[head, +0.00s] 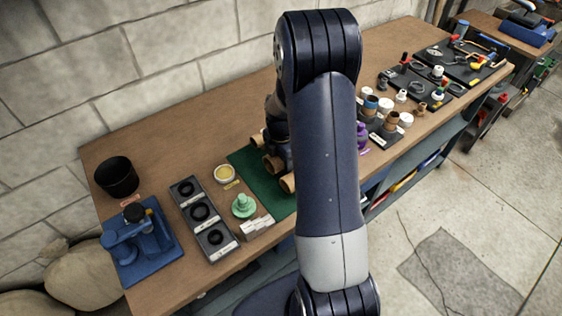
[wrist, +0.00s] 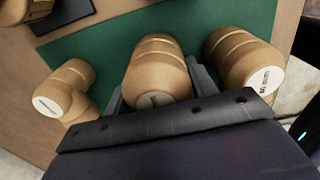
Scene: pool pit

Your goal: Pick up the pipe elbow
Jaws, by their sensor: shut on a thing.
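Three tan pipe fittings lie on a green mat (head: 250,172). The middle one, which looks like the pipe elbow (wrist: 158,72), sits between my gripper's (wrist: 160,92) two grey fingers in the wrist view. The gripper is shut on it. Its lower part is hidden by the gripper body. A branched tan fitting (wrist: 66,92) lies to the left and a wide banded tan fitting (wrist: 243,60) to the right, both close to the fingers. In the head view, the tan fittings (head: 272,163) show partly beside my arm, which hides the fingers.
Left of the mat stand a yellow-topped round container (head: 224,174), a green fitting (head: 243,205), a tray of black rings (head: 203,216), a blue device (head: 142,242) and a black cup (head: 117,177). Several small parts and tool boards (head: 415,88) fill the bench's right part.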

